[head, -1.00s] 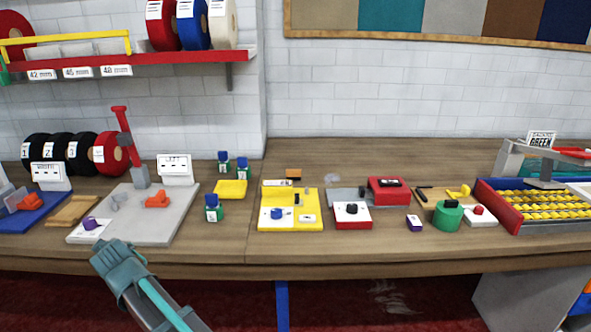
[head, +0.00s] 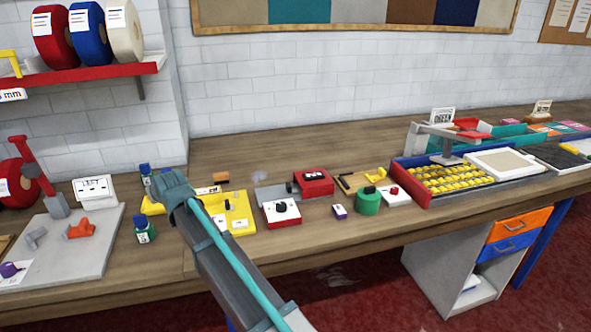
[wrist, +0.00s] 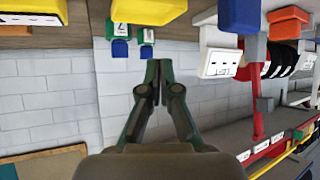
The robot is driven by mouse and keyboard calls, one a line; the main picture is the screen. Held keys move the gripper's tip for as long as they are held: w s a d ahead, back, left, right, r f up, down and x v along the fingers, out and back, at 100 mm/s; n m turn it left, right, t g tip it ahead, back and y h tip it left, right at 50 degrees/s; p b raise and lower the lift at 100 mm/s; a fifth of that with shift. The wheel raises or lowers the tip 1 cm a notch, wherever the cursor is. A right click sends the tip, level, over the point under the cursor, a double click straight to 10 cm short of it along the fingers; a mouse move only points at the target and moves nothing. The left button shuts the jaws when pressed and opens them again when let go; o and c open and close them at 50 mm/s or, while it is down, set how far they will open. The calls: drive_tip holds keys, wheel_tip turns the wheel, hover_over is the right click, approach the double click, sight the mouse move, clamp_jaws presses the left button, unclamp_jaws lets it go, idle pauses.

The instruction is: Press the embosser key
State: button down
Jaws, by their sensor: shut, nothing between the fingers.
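No label readable here names the embosser, so I cannot tell which device it is. A yellow device (head: 240,211) with white plates stands on the bench, partly hidden behind my arm. Right of it is a red-and-white unit (head: 283,219) with a black knob (head: 281,207). Farther right, a small white block (head: 397,200) carries a red button (head: 394,190). My gripper (head: 172,184) appears in front of the yellow device's left side, apart from the knob and button. In the wrist view my gripper (wrist: 157,78) is shut and empty.
A green cylinder (head: 367,204) and a purple block (head: 340,211) stand near the red-and-white unit. A green bottle (head: 144,232) is left of my gripper. A grey plate with orange parts (head: 82,229) lies farther left. The bench's back middle is clear.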

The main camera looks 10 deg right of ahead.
drive_tip(key=w+d+r+m+h+p, duration=0.15)
drive_tip(key=w+d, duration=0.25)
drive_tip(key=d, duration=0.4)
drive_tip(key=w+d+r+m+p, duration=0.1)
drive_tip(key=w+d+m+p, duration=0.15)
drive_tip(key=d, duration=0.65)
drive_tip(key=w+d+r+m+h+p, duration=0.1)
drive_tip(key=w+d+m+p, duration=0.2)
drive_tip(key=d, duration=0.5)
wheel_tip(320, 180, up, 4)
drive_tip(key=m+h+p, duration=0.2)
drive_tip(key=m+p, duration=0.2)
drive_tip(key=m, duration=0.2)
hover_over(315, 176)
drive_tip(key=shift+w+f, duration=0.15)
drive_tip(key=shift+f, duration=0.05)
drive_tip(key=shift+f, duration=0.1)
drive_tip(key=shift+f+b, duration=2.15)
drive_tip(key=shift+f, duration=2.15)
drive_tip(key=shift+f, duration=0.1)
drive_tip(key=shift+f, duration=0.3)
